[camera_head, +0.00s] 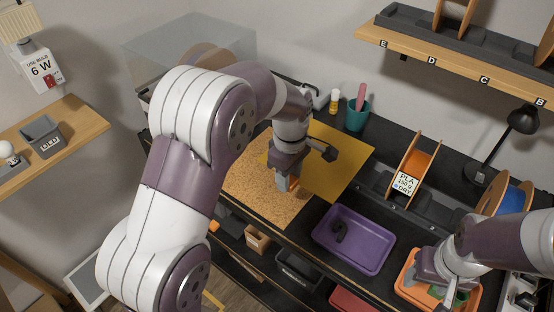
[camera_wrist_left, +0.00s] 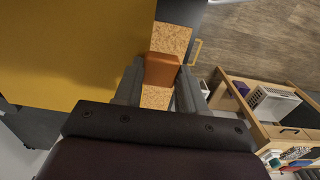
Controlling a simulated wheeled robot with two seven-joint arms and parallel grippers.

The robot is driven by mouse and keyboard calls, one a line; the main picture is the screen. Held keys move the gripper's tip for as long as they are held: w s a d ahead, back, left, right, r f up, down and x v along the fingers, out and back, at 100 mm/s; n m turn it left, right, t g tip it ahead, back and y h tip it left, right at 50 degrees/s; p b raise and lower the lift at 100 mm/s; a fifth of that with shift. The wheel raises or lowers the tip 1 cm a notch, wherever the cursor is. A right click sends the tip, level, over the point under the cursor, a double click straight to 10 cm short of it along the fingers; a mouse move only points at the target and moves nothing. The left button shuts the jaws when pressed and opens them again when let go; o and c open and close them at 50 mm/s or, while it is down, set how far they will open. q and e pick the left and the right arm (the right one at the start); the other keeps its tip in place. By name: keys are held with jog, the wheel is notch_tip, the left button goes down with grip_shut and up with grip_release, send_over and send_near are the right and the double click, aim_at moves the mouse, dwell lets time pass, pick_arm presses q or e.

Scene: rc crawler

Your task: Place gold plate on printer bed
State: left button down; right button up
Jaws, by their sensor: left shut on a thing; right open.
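The gold plate (camera_head: 345,165) is a flat square sheet at the middle of the head view, overlapping the right part of a speckled cork mat (camera_head: 250,190). In the left wrist view the plate (camera_wrist_left: 70,50) fills the left side. My left gripper (camera_head: 284,185) points down at the plate's near-left edge. In the left wrist view its fingers (camera_wrist_left: 160,85) are shut on an orange-brown tab (camera_wrist_left: 162,69), which seems to join the plate's edge. I cannot tell whether the plate touches the mat. My right gripper (camera_head: 437,277) is open above an orange tray. I cannot clearly identify the printer bed.
The orange tray (camera_head: 407,290) has a green thing in it. A purple tray (camera_head: 325,235) holds a dark hook-shaped part. A teal cup (camera_head: 357,117), an orange spool (camera_head: 411,165) and a lamp (camera_head: 522,120) stand behind. A clear box (camera_head: 180,45) is at the back left.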

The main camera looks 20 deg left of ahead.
pick_arm(q)
jog(key=p, duration=0.2)
send_near(250, 195)
jog(key=s+d, duration=0.1)
jog(key=d, duration=0.3)
jog(key=a, duration=0.1)
jog(key=a+f, duration=0.1)
jog(key=w+a, duration=0.1)
jog(key=shift+a+f+p, duration=0.2)
jog(key=shift+f+p, duration=0.1)
jog(key=f+p, duration=0.1)
jog(key=f, duration=0.3)
jog(key=shift+a+f, duration=0.15)
jog(key=shift+a, duration=0.05)
jog(key=shift+f, duration=0.25)
pick_arm(e)
jog(key=r, duration=0.2)
jog(key=s+r, duration=0.1)
jog(key=r, duration=0.1)
jog(key=shift+r, duration=0.15)
pick_arm(q)
jog(key=c, duration=0.9)
grip_release()
jog(key=shift+c, duration=0.2)
jog(key=shift+o, duration=1.4)
pick_arm(e)
jog(key=shift+s, duration=0.1)
pick_arm(q)
jog(key=shift+r, duration=0.1)
